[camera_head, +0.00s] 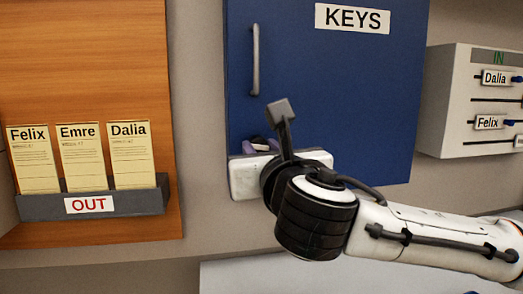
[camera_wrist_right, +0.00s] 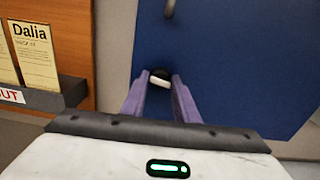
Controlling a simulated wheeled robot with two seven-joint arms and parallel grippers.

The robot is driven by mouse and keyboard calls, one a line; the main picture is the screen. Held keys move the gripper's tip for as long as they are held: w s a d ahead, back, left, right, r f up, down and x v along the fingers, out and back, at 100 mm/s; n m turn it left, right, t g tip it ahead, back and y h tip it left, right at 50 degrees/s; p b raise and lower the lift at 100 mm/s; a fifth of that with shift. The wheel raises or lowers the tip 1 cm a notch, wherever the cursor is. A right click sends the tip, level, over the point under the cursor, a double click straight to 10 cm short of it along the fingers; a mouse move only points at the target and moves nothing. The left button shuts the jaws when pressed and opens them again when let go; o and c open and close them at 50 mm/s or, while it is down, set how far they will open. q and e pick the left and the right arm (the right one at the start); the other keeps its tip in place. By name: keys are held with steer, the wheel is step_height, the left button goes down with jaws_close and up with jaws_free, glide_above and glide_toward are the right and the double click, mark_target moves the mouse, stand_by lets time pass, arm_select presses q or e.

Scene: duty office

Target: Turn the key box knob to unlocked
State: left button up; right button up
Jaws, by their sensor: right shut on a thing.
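The blue key box (camera_head: 335,100) hangs on the wall with a white KEYS label (camera_head: 352,18) and a grey upright handle (camera_head: 255,60) on its door. In the right wrist view, its knob (camera_wrist_right: 160,81) has a dark round base and a pale bar lying nearly level, slightly tilted. My right gripper (camera_head: 257,145) is at the door's lower left corner. In the wrist view, its purple fingers (camera_wrist_right: 160,88) are shut on the knob, one on each side. In the head view the gripper hides the knob. I see no lock-state marks. My left gripper is not in view.
A wooden board (camera_head: 90,60) at the left bears a grey OUT rack (camera_head: 130,203) with Felix, Emre and Dalia cards. A pale IN box (camera_head: 450,105) with name tags and blue-ended pegs is at the right. Bare wall (camera_head: 200,90) lies between the board and key box.

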steer(key=m, duration=0.3)
steer(key=shift+m, duration=0.4)
steer(key=m, duration=0.4)
steer(key=shift+m, duration=0.3)
steer(key=m, duration=0.4)
steer(key=shift+m, duration=1.7)
steer(key=o, duration=1)
steer(key=shift+o, duration=0.2)
